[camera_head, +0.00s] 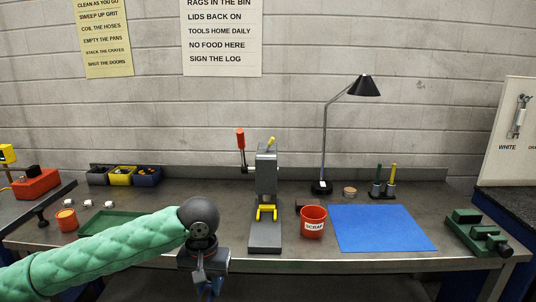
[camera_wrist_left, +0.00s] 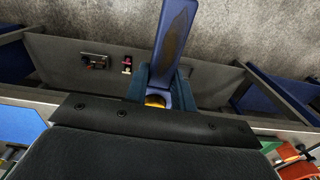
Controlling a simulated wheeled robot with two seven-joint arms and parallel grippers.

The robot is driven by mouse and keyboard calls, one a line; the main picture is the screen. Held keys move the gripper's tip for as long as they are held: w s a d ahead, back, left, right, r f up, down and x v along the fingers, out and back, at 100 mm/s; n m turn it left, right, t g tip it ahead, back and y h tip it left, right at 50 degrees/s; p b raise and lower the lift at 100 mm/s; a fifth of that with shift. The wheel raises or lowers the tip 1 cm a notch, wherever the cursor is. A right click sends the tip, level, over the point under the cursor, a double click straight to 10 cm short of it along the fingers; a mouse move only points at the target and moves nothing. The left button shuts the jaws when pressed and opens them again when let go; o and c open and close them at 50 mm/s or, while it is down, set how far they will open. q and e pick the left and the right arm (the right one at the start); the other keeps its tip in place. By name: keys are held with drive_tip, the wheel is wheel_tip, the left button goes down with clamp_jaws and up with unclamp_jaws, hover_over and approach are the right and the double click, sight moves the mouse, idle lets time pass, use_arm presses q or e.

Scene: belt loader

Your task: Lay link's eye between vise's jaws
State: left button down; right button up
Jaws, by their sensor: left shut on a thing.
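My left gripper (camera_head: 212,284) hangs at the front edge of the bench in the head view, left of centre. In the left wrist view the gripper (camera_wrist_left: 164,88) is shut on the link (camera_wrist_left: 176,38), a flat blue bar with a brown stain. A yellow ring (camera_wrist_left: 156,101) shows at its near end, between the fingers. The rest of that end is hidden. The green vise (camera_head: 478,231) stands far off at the bench's right end, well apart from the gripper. Its jaw gap is too small to judge. My right gripper is not in view.
A press with yellow parts (camera_head: 265,195) stands mid-bench, right of my gripper. A red scrap cup (camera_head: 312,222), blue mat (camera_head: 382,228) and black lamp (camera_head: 322,187) lie between it and the vise. A green tray (camera_head: 105,226) is at left. The mat is bare.

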use_arm(q)
drive_tip(key=w, duration=0.2)
drive_tip(key=w+f, duration=0.1)
drive_tip(key=w, duration=0.2)
drive_tip(key=a+f, duration=0.3)
drive_tip(key=f, duration=0.4)
drive_tip(key=s+a+f+n, duration=0.1)
drive_tip(key=a+f, duration=0.2)
drive_tip(key=f, duration=0.4)
drive_tip(key=shift+s+a+f, duration=0.2)
drive_tip(key=shift+s+f, duration=0.05)
drive_tip(key=shift+f, duration=0.05)
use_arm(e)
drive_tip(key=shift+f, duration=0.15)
